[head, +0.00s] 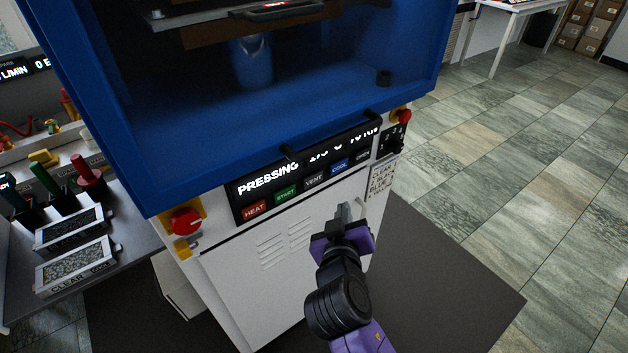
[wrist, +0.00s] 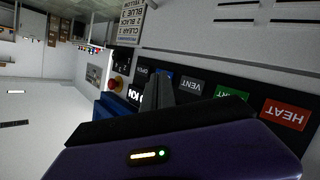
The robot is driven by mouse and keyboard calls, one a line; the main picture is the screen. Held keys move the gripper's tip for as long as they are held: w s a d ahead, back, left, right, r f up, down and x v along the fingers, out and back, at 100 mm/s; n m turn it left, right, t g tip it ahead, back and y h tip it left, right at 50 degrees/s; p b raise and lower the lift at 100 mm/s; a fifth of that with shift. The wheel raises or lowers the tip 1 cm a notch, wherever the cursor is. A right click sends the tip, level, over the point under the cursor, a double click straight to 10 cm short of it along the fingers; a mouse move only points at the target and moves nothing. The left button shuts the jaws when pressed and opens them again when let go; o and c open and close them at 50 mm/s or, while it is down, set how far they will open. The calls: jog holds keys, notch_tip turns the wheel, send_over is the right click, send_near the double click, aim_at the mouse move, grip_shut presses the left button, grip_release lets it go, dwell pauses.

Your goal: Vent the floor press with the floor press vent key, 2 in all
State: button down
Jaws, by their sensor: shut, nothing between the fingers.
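The floor press (head: 300,268) is a white cabinet under a blue frame. Its front panel has a row of keys: red HEAT, green START, dark VENT, a blue key and a dark one at the right. The vent key (head: 314,181) is also in the wrist view (wrist: 193,84), upside down. My gripper (head: 345,210) is shut and empty in front of the cabinet, below and right of the vent key in the head view. In the wrist view its fingertips (wrist: 160,84) overlap the panel beside the vent key, partly covering the blue key. I cannot tell any contact.
The display (head: 268,181) reads PRESSING, with figures partly hidden by a black handle (head: 330,137). Red knobs (head: 185,221) sit at both panel ends. A side bench (head: 130,246) with trays and coloured-handled tools stands left. The tiled floor at right is clear.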

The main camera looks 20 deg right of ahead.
jog(key=b, duration=0.2)
send_near(320, 180)
jog(key=shift+s+d+x, duration=0.1)
jog(key=shift+d+x, duration=0.05)
jog(key=shift+x, duration=0.65)
jog(key=shift+s+d+x, duration=0.1)
jog(key=shift+d+x, duration=0.05)
jog(key=shift+x, duration=0.6)
jog(key=shift+s+d+x, duration=0.1)
jog(key=shift+d+x, duration=0.05)
jog(key=shift+x, duration=0.65)
jog(key=shift+w+f, duration=0.15)
jog(key=shift+w+a, duration=0.1)
jog(key=shift+w, duration=0.2)
jog(key=shift+w+a+b, duration=0.15)
jog(key=shift+w+b, duration=0.25)
jog(key=shift+b, duration=0.05)
dwell(0.4)
jog(key=shift+s, duration=0.15)
jog(key=shift+s+d+p, duration=0.25)
jog(key=shift+s+p, duration=0.05)
jog(key=shift+s, duration=0.35)
jog(key=s, duration=0.1)
jog(key=s+d+p, duration=0.1)
jog(key=s, duration=0.2)
jog(key=shift+s+d, duration=0.3)
jog(key=shift+s, duration=0.1)
